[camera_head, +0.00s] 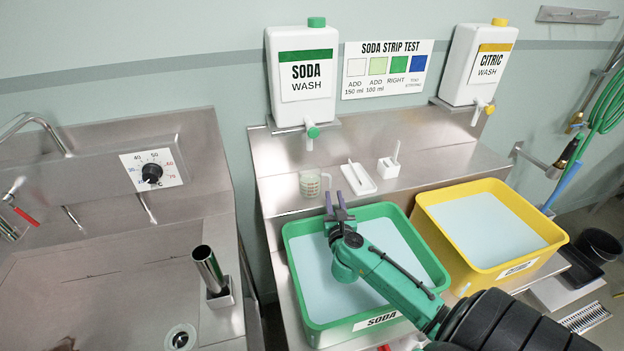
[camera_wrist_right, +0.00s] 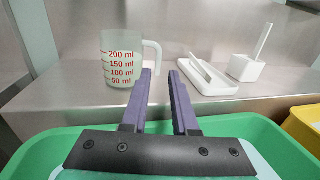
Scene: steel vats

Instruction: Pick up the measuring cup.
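The measuring cup (camera_head: 311,184) is clear with red markings and stands upright on the steel ledge behind the green SODA tub (camera_head: 301,299). In the right wrist view the measuring cup (camera_wrist_right: 121,62) shows marks from 50 to 200 ml, with its handle on the right side. My right gripper (camera_head: 334,201) is above the back part of the green tub, in front of the cup and a little to its right. In the right wrist view its two purple fingers (camera_wrist_right: 161,76) are apart with nothing between them. My left gripper is not in view.
A white tray (camera_head: 358,178) and a small white holder (camera_head: 388,167) stand right of the cup. The SODA container (camera_head: 302,108) hangs above with its green tap. A yellow CITRIC tub (camera_head: 463,275) is on the right. A steel sink (camera_head: 115,280) is on the left.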

